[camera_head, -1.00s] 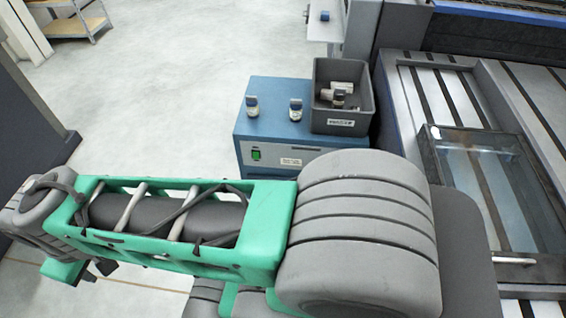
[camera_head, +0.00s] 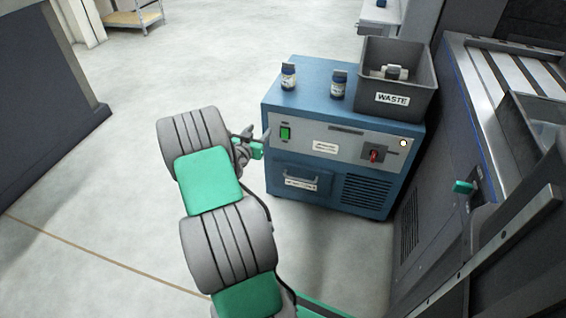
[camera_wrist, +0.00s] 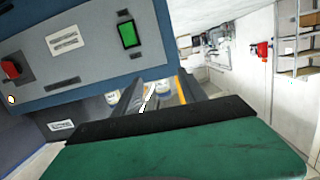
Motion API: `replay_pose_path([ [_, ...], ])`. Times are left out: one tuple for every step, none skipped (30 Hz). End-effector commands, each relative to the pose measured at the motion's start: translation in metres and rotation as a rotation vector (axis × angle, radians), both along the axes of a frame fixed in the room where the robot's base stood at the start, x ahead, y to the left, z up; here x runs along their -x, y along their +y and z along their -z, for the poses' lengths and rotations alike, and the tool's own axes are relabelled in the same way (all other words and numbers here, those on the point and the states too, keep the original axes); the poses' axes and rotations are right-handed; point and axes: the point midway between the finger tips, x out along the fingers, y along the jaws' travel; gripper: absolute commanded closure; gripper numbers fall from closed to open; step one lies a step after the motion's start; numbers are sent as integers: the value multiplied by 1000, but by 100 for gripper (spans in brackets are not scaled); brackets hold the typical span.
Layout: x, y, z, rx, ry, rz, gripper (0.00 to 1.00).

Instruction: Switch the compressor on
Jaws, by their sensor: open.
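The compressor is a blue cabinet (camera_head: 345,185) with a grey front panel. A green rocker switch (camera_head: 285,133) sits at the panel's left end; it shows large in the wrist view (camera_wrist: 128,34). A red rotary knob (camera_head: 374,155) sits toward the right, and it also shows in the wrist view (camera_wrist: 10,68). A small round white light (camera_head: 403,143) is at the panel's right end. My gripper (camera_head: 262,143) is open and empty, just left of the green switch. I cannot tell whether it touches the panel. Its dark fingers show in the wrist view (camera_wrist: 146,97).
A large grey machine (camera_head: 425,190) stands close on the right. Floor at left (camera_head: 110,190) is clear.

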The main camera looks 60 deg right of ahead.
Motion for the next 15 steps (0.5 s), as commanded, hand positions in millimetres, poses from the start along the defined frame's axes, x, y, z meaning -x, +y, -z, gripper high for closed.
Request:
replay_pose_path([
  [21,-17,54,58,4,14,51],
  [30,-24,65,90,4,13,51],
  [38,-30,76,124,3,7,51],
  [43,-33,83,145,3,3,51],
  [47,-35,87,159,4,-2,51],
  [50,-37,90,174,3,-7,51],
  [51,-39,91,182,4,-10,51],
  [51,-41,90,186,3,-12,51],
  [51,-45,89,187,1,-13,51],
  [50,-48,88,188,1,-13,51],
  [50,-53,87,188,0,-11,51],
  [49,-60,87,188,-1,-11,51],
  [48,-66,88,187,0,-11,51],
  [47,-72,88,187,1,-10,51],
  [46,-81,88,187,0,-10,51],
])
